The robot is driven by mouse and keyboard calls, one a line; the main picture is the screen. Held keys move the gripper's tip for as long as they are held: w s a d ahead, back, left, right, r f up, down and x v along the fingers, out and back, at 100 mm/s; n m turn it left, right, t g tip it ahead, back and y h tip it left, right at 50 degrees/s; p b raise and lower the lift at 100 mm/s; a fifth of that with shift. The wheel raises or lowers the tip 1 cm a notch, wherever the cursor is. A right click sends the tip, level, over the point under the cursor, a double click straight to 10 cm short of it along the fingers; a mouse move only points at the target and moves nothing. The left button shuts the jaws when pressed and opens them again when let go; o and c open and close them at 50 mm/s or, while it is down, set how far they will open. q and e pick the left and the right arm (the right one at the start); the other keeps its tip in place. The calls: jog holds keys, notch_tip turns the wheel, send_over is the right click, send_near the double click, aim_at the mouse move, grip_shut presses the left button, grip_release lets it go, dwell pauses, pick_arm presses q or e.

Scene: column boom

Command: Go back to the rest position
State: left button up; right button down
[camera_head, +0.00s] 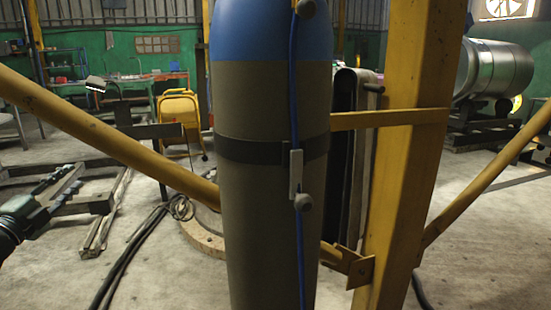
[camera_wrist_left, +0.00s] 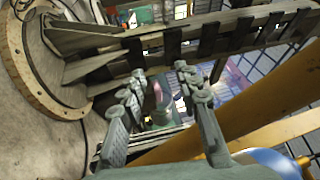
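My left gripper (camera_head: 88,187) comes in from the left edge in the head view, over the floor and below the slanting yellow brace. In the left wrist view its two grey fingers (camera_wrist_left: 160,74) stand apart with nothing between them. It is open and empty. My right gripper is in neither view. The task names no object.
A tall gas cylinder (camera_head: 262,170) with a blue top stands close in front, with a blue cable. A yellow post (camera_head: 408,150) and slanting yellow braces (camera_head: 110,134) flank it. Black hoses (camera_head: 128,255) lie on the floor. Open floor (camera_head: 495,250) shows at right.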

pick_arm(q)
jog(key=s+a+f+n+g+y, duration=0.45)
jog(key=a+f+n+y, duration=0.2)
jog(key=a+n, duration=0.2)
jog(key=s+a+f+n+g+y, duration=0.3)
jog(key=a+f+n+g+y, duration=0.25)
jog(key=a+f+n, duration=0.35)
jog(key=s+d+f+m+g+h, duration=0.1)
jog(key=s+d+f, duration=0.2)
jog(key=d+f, duration=0.35)
jog(key=s+d+f+g+h, duration=0.15)
jog(key=s+d+f, duration=0.25)
jog(key=f, duration=0.6)
jog(key=s+d+f+m+g+h, duration=0.1)
jog(key=s+d+f+h, duration=0.15)
jog(key=d+f, duration=0.45)
jog(key=s+d+f+n+g+h, duration=0.1)
jog(key=s+d+f+g+h, duration=0.2)
jog(key=s+d+f, duration=1.8)
jog(key=s+d+g, duration=0.1)
jog(key=s, duration=0.3)
jog(key=shift+h, duration=0.3)
jog(key=shift+w+d, duration=0.1)
jog(key=shift+d, duration=0.05)
